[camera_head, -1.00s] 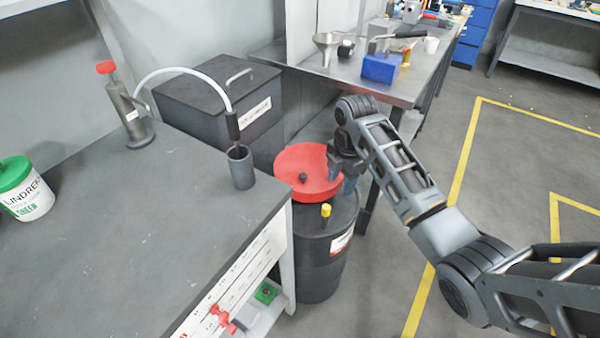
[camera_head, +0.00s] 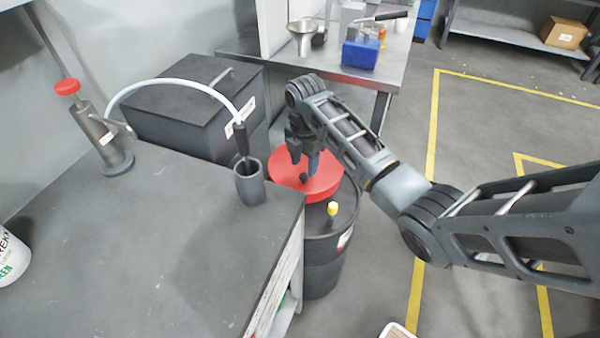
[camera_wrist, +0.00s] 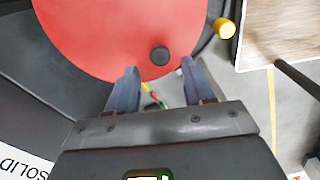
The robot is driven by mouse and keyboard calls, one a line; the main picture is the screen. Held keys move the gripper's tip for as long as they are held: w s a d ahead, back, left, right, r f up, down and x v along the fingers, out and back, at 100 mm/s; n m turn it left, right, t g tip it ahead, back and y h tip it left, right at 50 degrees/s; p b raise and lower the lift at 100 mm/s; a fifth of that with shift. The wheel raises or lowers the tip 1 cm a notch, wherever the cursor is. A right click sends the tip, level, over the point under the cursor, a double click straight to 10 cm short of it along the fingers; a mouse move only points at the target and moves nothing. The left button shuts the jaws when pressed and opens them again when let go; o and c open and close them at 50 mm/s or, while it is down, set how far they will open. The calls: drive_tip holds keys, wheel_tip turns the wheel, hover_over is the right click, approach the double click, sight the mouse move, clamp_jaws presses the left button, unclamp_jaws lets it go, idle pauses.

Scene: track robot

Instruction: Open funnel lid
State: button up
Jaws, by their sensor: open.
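The red round funnel lid (camera_head: 325,182) lies flat on top of a black drum (camera_head: 322,278). A small black knob (camera_head: 303,178) stands up from the lid. My gripper (camera_head: 304,164) points down over the lid, close to the knob, open and empty. In the wrist view the lid (camera_wrist: 95,35) fills the top, and its knob (camera_wrist: 159,56) shows just ahead of the gap between my two fingertips (camera_wrist: 159,68). I cannot tell the exact height of the fingertips above the lid.
A yellow-capped fitting (camera_head: 332,209) stands on the drum beside the lid. A grey bench (camera_head: 150,240) with a grey cup (camera_head: 250,186) holding a hose nozzle is close on the left. A dark box (camera_head: 190,115) stands behind. Floor on the right is clear.

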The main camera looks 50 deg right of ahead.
sight(304, 175)
drive_tip(key=shift+f, duration=2.7)
drive_tip(key=shift+c, duration=0.4)
clamp_jaws()
